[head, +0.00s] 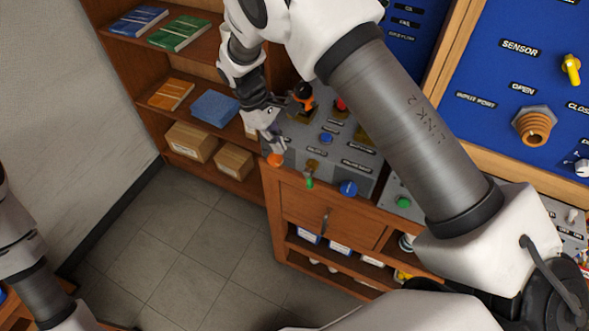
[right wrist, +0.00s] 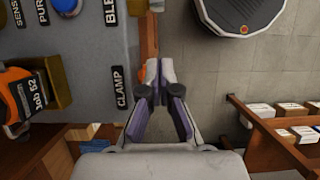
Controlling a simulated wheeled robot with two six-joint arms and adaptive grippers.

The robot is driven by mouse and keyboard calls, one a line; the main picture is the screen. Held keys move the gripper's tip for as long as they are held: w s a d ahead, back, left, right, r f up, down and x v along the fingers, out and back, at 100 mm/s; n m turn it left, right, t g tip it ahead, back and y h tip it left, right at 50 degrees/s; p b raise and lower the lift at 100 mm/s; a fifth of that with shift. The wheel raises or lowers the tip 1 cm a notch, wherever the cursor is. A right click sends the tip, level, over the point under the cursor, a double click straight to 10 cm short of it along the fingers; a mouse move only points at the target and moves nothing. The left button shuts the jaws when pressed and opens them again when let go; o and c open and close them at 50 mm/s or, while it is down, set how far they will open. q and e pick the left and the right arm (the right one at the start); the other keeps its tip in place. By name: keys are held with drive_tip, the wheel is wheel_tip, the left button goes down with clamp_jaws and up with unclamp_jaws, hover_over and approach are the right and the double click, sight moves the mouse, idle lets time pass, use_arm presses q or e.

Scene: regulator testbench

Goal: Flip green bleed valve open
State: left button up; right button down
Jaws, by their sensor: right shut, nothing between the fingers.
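The green bleed valve (head: 310,183) has a small green handle hanging down below a brass body, on the front edge of the grey testbench panel in the head view. My right gripper (head: 277,148) is at the panel's left front corner, left of the valve and apart from it. An orange knob (head: 275,160) shows just below its fingertips. In the right wrist view my right gripper (right wrist: 153,72) is shut and empty, beside the CLAMP label (right wrist: 121,88). A label starting with BLE (right wrist: 110,12) is cut off at the top, and the green handle is not visible there. My left gripper is out of view.
A blue knob (head: 348,188) sits right of the valve. A blue button (head: 326,138) and a black and orange part (head: 303,95) stand on the panel. A wooden shelf (head: 185,62) with books and boxes is behind left. The tiled floor (head: 190,250) is clear.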

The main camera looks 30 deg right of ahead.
sight(309, 180)
use_arm(q)
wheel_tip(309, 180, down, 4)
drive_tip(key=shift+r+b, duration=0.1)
drive_tip(key=shift+b, duration=0.75)
use_arm(e)
drive_tip(key=shift+w+a+f+n, duration=0.1)
drive_tip(key=shift+w+a+n, duration=0.05)
drive_tip(key=shift+a+n, duration=0.45)
drive_tip(key=shift+w+a+f+n, duration=0.1)
drive_tip(key=shift+a+n, duration=0.4)
drive_tip(key=shift+a, duration=0.1)
drive_tip(key=s+d+f+p, duration=0.1)
drive_tip(key=f, duration=0.1)
drive_tip(key=s+d+f+p, duration=0.2)
drive_tip(key=f, duration=0.1)
drive_tip(key=s+d+f+p, duration=0.2)
drive_tip(key=f, duration=0.1)
drive_tip(key=shift+f, duration=0.2)
drive_tip(key=shift+s+d+f+h, duration=0.1)
drive_tip(key=shift+s+d+h, duration=0.1)
drive_tip(key=shift+d+h, duration=0.1)
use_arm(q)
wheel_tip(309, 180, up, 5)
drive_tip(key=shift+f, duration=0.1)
use_arm(e)
drive_tip(key=shift+w+a, duration=0.1)
